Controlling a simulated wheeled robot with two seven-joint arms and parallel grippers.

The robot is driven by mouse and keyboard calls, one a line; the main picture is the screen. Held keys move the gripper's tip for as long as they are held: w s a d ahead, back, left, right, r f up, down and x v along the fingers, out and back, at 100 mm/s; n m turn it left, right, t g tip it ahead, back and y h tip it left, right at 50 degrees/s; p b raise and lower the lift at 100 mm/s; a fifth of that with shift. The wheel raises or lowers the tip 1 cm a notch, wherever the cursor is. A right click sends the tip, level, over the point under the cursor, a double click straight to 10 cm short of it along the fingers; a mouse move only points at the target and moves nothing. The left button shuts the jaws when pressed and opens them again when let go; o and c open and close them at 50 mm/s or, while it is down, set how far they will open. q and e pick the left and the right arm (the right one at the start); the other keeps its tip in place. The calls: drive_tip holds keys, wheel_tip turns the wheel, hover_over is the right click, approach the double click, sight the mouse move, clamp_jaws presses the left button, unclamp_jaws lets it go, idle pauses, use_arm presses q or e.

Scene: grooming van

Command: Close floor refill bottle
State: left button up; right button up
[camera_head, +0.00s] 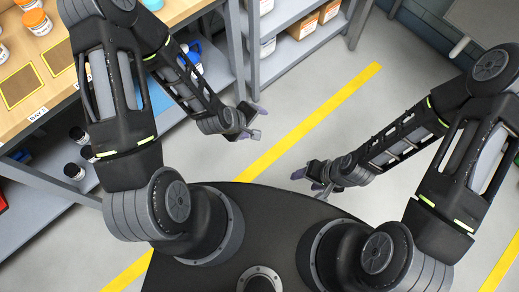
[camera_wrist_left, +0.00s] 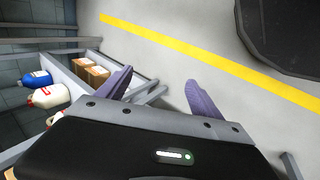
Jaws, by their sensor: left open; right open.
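My left gripper (camera_head: 257,121) is open and empty above the floor, beside the yellow line. My right gripper (camera_head: 309,182) is open and empty over the floor in front of my base. In the left wrist view a blue bottle (camera_wrist_left: 37,79) and a white bottle with a red mark (camera_wrist_left: 47,96) stand at the left, apart from the gripper. I cannot tell which bottle is the floor refill bottle, nor whether any cap is open.
A wooden bench (camera_head: 50,98) with orange-and-white jars (camera_head: 38,22) is at the upper left. Dark jars (camera_head: 75,170) stand on its lower shelf. A grey rack (camera_head: 292,52) with orange boxes (camera_head: 303,26) is at the top. The floor around the yellow line (camera_head: 310,120) is clear.

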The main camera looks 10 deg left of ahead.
use_arm(q)
drive_tip(key=s+d+f+m+g, duration=0.2)
drive_tip(key=s+m, duration=0.3)
drive_tip(key=s, duration=0.1)
drive_tip(key=s+d+f+m+g+h, duration=0.1)
drive_tip(key=s+d+f+m+g, duration=0.1)
drive_tip(key=s, duration=0.5)
drive_tip(key=d+m, duration=0.1)
drive_tip(key=m, duration=0.1)
drive_tip(key=shift+m+g, duration=0.4)
drive_tip(key=shift+d+f, duration=0.1)
